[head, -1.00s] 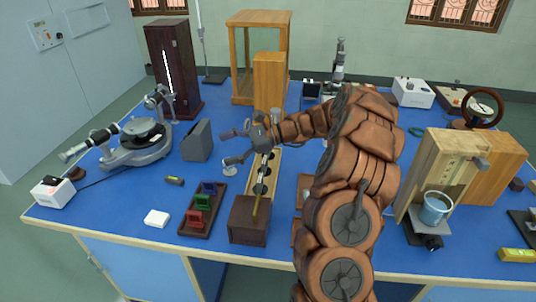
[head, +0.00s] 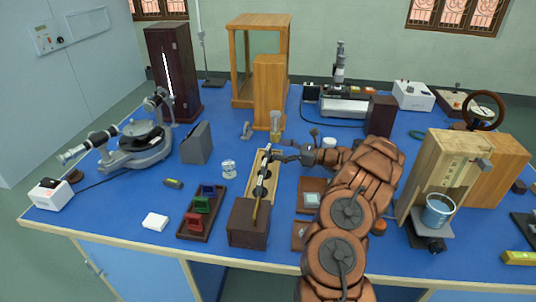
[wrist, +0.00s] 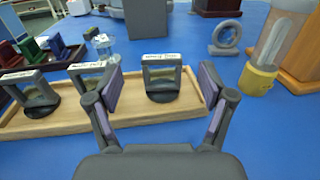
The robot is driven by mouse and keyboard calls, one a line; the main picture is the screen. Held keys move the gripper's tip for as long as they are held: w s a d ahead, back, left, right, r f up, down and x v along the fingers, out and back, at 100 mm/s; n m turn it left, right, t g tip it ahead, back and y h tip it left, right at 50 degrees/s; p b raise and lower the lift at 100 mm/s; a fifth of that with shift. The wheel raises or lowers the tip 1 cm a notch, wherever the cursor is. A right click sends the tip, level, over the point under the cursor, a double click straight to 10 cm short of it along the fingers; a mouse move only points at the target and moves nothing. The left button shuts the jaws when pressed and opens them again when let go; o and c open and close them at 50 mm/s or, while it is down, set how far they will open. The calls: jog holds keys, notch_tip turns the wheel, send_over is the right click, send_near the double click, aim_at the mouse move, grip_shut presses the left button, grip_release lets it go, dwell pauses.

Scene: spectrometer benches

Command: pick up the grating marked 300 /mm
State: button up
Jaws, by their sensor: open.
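A long wooden tray (head: 250,184) holds several dark-framed gratings in a row. In the wrist view the tray (wrist: 60,131) runs across the lower picture. A right grating (wrist: 162,78), a middle grating (wrist: 90,72) and a left grating (wrist: 32,92) stand upright in it. Each has a pale label on top, too small to read, so I cannot tell which is 300 /mm. My gripper (wrist: 160,85) is open and empty, with its two fingers either side of the right grating in the picture; contact is not visible. In the head view my gripper (head: 279,153) is at the tray's right side.
A lamp with a yellow base (wrist: 260,80) and a small ring on a stand (wrist: 225,38) are behind the tray's right end. A glass jar (head: 229,169) and a dark rack (head: 188,235) with red, green and blue holders stand left. A dark wooden box (head: 249,222) stands at the front.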

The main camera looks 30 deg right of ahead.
aim_at(270, 147)
jog(key=shift+p+x, duration=0.7)
jog(key=shift+x, duration=1.95)
jog(key=shift+d+f, duration=0.1)
jog(key=shift+f, duration=0.05)
jog(key=shift+c, duration=0.3)
jog(key=c, duration=1.2)
jog(key=shift+c, duration=0.2)
